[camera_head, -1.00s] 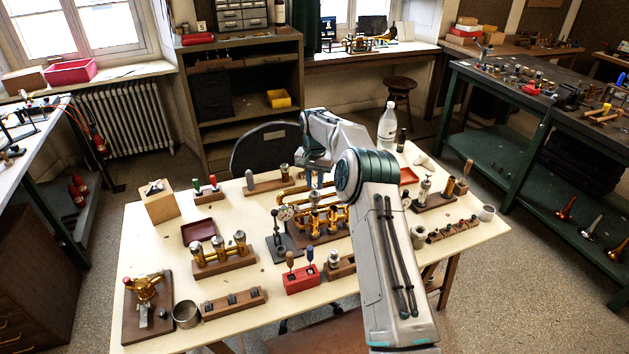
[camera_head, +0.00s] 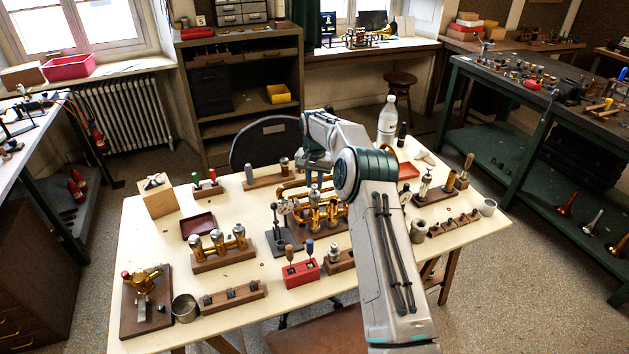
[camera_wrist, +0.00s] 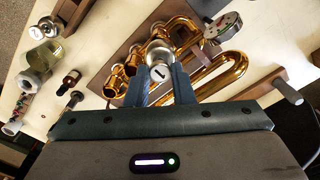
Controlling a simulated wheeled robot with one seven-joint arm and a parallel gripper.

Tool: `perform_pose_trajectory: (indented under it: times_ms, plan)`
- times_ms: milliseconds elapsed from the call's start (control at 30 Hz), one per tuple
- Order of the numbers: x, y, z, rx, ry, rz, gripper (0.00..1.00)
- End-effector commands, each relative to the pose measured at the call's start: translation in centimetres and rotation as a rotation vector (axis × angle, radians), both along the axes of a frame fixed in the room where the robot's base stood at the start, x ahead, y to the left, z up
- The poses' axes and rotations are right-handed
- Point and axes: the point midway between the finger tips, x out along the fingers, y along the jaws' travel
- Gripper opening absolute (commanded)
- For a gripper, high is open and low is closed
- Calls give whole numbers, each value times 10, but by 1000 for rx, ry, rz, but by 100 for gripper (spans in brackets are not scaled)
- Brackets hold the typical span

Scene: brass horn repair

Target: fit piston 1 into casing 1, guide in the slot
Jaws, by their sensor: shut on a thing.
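My gripper (camera_wrist: 163,90) is shut on piston 1 (camera_wrist: 160,72), a silvery piece whose round top bears a "1". The brass horn (camera_wrist: 232,66) lies beneath it on a brown board, with upright gold valve casings (camera_wrist: 133,60) beside and beyond the piston in the wrist view. I cannot tell whether the piston's lower end is inside casing 1 or above it. The guide and slot are hidden. In the head view the horn (camera_head: 328,218) is at the table's middle, and my arm hides part of it.
A dial gauge stand (camera_head: 284,240) stands close left of the horn. A red tool block (camera_head: 300,273) is in front. A wooden block with several brass cylinders (camera_head: 222,262) stands at left. A bottle (camera_head: 387,122) stands behind my arm. Bare tabletop (camera_head: 275,205) shows left of the horn.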

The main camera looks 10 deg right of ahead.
Motion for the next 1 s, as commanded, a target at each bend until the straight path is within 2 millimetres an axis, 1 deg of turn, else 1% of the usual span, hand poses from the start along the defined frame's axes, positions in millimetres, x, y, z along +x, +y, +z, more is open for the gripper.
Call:
perform_pose_trajectory:
  times_ms: [1000]
  plan:
    - [0, 0, -32, -1, 0, 0, 0]
